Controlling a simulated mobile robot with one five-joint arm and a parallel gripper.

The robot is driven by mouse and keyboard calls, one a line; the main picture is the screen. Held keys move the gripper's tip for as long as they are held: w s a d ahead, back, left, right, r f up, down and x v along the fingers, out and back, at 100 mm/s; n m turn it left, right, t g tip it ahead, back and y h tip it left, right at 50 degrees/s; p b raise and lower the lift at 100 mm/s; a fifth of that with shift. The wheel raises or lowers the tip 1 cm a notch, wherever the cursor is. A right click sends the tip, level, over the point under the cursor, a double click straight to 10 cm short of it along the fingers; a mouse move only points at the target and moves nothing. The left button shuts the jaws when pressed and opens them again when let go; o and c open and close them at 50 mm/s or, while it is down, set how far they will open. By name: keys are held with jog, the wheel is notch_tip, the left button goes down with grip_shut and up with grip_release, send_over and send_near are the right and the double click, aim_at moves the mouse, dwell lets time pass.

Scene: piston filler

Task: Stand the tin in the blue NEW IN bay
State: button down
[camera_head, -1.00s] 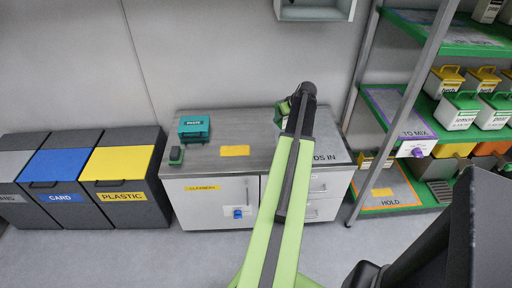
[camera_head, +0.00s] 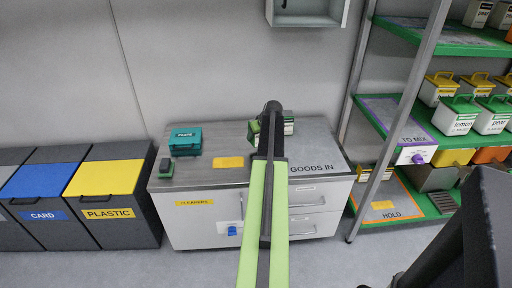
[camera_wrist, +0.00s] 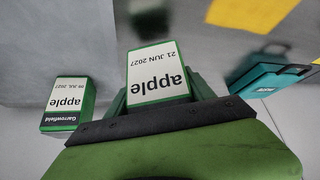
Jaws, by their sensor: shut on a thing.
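My gripper (camera_wrist: 160,97) is shut on a white-and-green tin (camera_wrist: 157,72) labelled "apple 21 JUN 2027" in the wrist view. In the head view my gripper (camera_head: 268,128) is over the GOODS IN worktop, and my arm hides most of what it holds. I cannot make out a blue NEW IN bay. The top shelf of the rack has a grey bay (camera_head: 425,33) whose lettering I cannot read.
The rack at right has TO MIX (camera_head: 411,136) and HOLD (camera_head: 384,214) bays and several tins. Its upright post (camera_head: 400,115) stands in front. Bins are at left.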

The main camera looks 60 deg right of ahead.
notch_tip(320, 180, down, 4)
jog(key=b, duration=0.4)
jog(key=shift+f, duration=0.2)
jog(key=shift+r, duration=0.25)
jog(key=shift+f, duration=0.25)
jog(key=shift+c, duration=1.8)
grip_release()
jog(key=shift+r, duration=0.1)
